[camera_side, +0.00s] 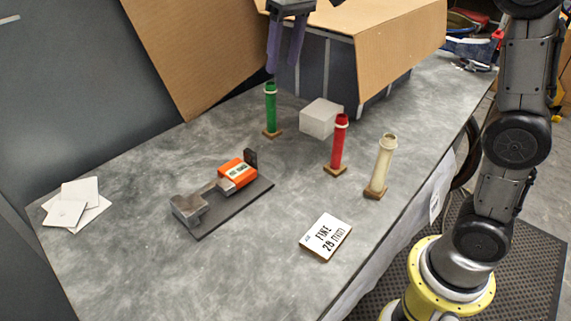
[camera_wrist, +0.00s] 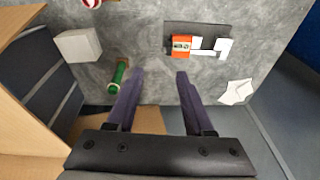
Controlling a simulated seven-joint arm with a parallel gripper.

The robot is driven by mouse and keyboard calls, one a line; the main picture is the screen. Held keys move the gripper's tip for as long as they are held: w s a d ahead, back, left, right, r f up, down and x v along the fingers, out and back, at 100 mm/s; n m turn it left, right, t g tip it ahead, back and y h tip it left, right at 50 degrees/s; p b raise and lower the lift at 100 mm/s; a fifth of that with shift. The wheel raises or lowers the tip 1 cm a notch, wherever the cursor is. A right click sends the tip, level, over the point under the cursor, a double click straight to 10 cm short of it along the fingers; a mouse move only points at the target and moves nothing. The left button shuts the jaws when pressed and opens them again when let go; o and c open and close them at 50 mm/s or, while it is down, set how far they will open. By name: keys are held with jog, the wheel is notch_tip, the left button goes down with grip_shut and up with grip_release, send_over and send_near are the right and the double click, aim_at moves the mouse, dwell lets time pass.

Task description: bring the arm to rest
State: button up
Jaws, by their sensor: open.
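My gripper (camera_side: 284,50) is at the top of the side view, above the far part of the table, with its purple fingers pointing down. The wrist view shows the two fingers (camera_wrist: 160,75) spread apart with nothing between them. A green cylinder (camera_side: 270,108) stands upright on a small brown base below the gripper in the side view. In the wrist view this green cylinder (camera_wrist: 117,77) is just left of the left finger, and no contact can be made out.
A red cylinder (camera_side: 339,143), a cream cylinder (camera_side: 380,166) and a pale block (camera_side: 321,118) stand on the grey table (camera_side: 150,270). An orange block (camera_side: 238,173) sits on a dark fixture plate (camera_side: 235,207). White cards (camera_side: 75,205) and a labelled tile (camera_side: 325,237) lie flat. Cardboard (camera_side: 395,45) encloses the back.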

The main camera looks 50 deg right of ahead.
jog(key=s+d+r+t, duration=0.1)
jog(key=s+d+r, duration=0.1)
jog(key=s, duration=0.8)
jog(key=s+d+f+t, duration=0.2)
jog(key=s+f, duration=1.1)
jog(key=s, duration=0.2)
jog(key=shift+f+n, duration=0.35)
jog(key=shift+n, duration=0.05)
